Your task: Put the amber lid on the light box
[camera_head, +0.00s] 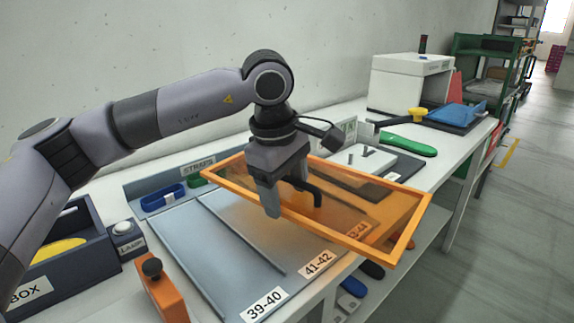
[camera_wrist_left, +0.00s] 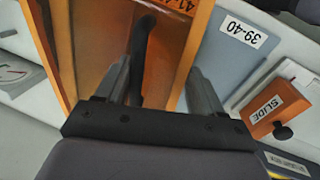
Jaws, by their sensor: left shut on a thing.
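The amber lid (camera_head: 360,212) is an orange frame around a see-through amber panel with a black handle. My left gripper (camera_head: 291,200) is shut on the handle (camera_head: 312,188) and holds the lid, slightly tilted, above the right part of a grey-blue partitioned surface. The left wrist view shows the handle (camera_wrist_left: 142,55) between the fingers and the amber panel (camera_wrist_left: 100,35) behind. No thing is labelled as the light box; I cannot tell whether it is this grey-blue surface (camera_head: 225,255), with size labels along its front. My right gripper is not in view.
An orange slide block (camera_head: 166,292), a lamp switch (camera_head: 125,238) and a dark blue box (camera_head: 88,250) stand at the left. A blue straps tray (camera_head: 163,198) lies behind. A white machine (camera_head: 408,82) and a green-handled tool (camera_head: 408,143) are farther right. The aisle is clear.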

